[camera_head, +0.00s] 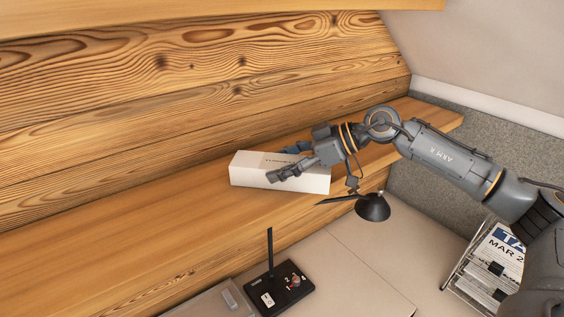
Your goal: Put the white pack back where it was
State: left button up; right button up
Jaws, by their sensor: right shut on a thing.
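The white pack (246,171) is a long white box with small dark print on top. It is at the wooden shelf (130,254), near its right part; I cannot tell whether it rests on the wood or is just above it. My right gripper (283,163) reaches in from the right and is shut on the pack, with a finger across its front face. The gripper hides part of the pack's top and right side. My left gripper is not in view.
A black lamp-like thing (373,208) is below my right wrist. A black device with an upright antenna (279,288) sits below the shelf. A rack with printed papers (490,268) stands at the lower right. The shelf's left part is clear, with a plank wall behind.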

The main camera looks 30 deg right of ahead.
jog(key=o, duration=1.6)
jog(key=shift+r, duration=0.1)
jog(key=shift+s+d, duration=0.15)
jog(key=shift+d, duration=0.1)
jog(key=b+v, duration=0.3)
jog(key=v, duration=0.7)
jog(key=shift+s+d+r+b, duration=0.15)
jog(key=shift+d+r+b, duration=0.05)
jog(key=shift+b, duration=0.15)
jog(key=shift+s+d+r, duration=0.2)
jog(key=shift+d+r, duration=0.05)
jog(key=shift+r, duration=0.05)
jog(key=shift+f, duration=0.1)
